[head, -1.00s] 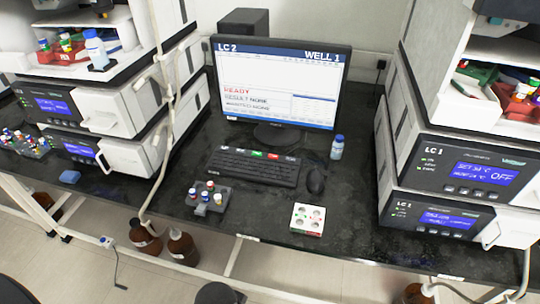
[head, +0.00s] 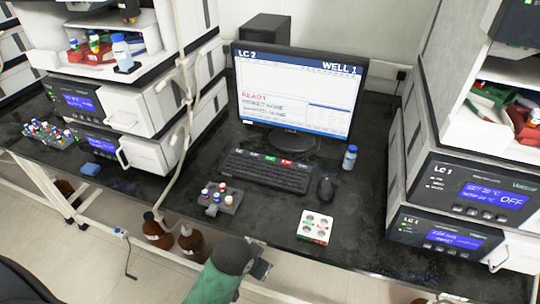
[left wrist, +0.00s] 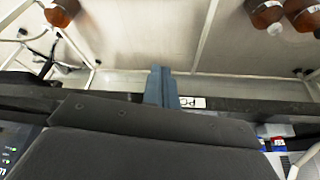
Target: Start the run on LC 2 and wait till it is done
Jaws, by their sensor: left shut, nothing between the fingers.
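The monitor (head: 295,85) reads LC 2 and WELL 1, with READY in red and a result line reading NONE. The keyboard (head: 265,172) lies in front of it, with coloured caps including green and red along its back row. The LC 2 unit itself cannot be made out for certain. My left gripper (head: 262,269) is low in front of the bench's front edge, apart from the keyboard. In the left wrist view its blue-grey fingers (left wrist: 160,86) are together and empty, by a PC label (left wrist: 192,102). My right gripper is out of view.
A mouse (head: 325,188), a blue-capped bottle (head: 350,158), a vial rack (head: 219,200) and a white block with round wells (head: 316,226) stand around the keyboard. Instrument stacks flank the bench; the right one (head: 470,192) is marked LC 1. Brown bottles (head: 190,241) stand below.

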